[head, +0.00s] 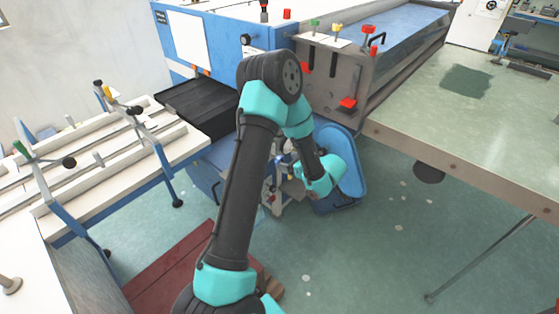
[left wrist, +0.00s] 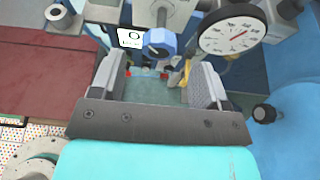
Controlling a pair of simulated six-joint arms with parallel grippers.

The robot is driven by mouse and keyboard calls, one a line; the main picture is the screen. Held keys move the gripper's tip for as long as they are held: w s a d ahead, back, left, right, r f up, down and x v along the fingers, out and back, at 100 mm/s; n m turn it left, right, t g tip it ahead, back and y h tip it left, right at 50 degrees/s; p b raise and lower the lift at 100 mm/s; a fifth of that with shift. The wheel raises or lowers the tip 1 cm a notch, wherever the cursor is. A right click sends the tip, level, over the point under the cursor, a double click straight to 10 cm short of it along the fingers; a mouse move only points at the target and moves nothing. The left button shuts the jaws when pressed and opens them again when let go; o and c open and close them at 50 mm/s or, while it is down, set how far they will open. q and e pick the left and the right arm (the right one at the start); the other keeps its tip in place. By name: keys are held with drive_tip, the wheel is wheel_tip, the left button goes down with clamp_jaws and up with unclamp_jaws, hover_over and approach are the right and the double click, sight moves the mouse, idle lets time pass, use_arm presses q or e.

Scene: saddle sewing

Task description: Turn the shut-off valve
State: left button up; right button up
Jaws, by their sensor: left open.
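In the left wrist view my left gripper (left wrist: 157,78) is open, with its two grey fingers spread apart. A small yellow lever-like part (left wrist: 186,73) shows close by the inner side of the right finger. A blue round knob (left wrist: 161,42) on a grey pipe fitting lies just beyond the fingertips, between them. Which of these is the shut-off valve's handle I cannot tell for sure. In the head view my left gripper (head: 289,171) is low beside the blue machine, near grey fittings, and is partly hidden by my own arm.
A white pressure gauge (left wrist: 234,35) stands close to the right finger. A black knob (left wrist: 264,113) is at the right. A blue round housing (head: 348,165) stands right of the gripper. A green-topped table (head: 480,120) is at the right and a white rail table (head: 95,180) at the left.

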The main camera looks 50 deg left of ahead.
sight(281, 160)
use_arm(q)
drive_tip(key=x, duration=0.5)
drive_tip(key=shift+a+f, duration=0.15)
drive_tip(key=shift+a, duration=0.2)
drive_tip(key=shift+c, duration=0.2)
drive_tip(key=c, duration=0.9)
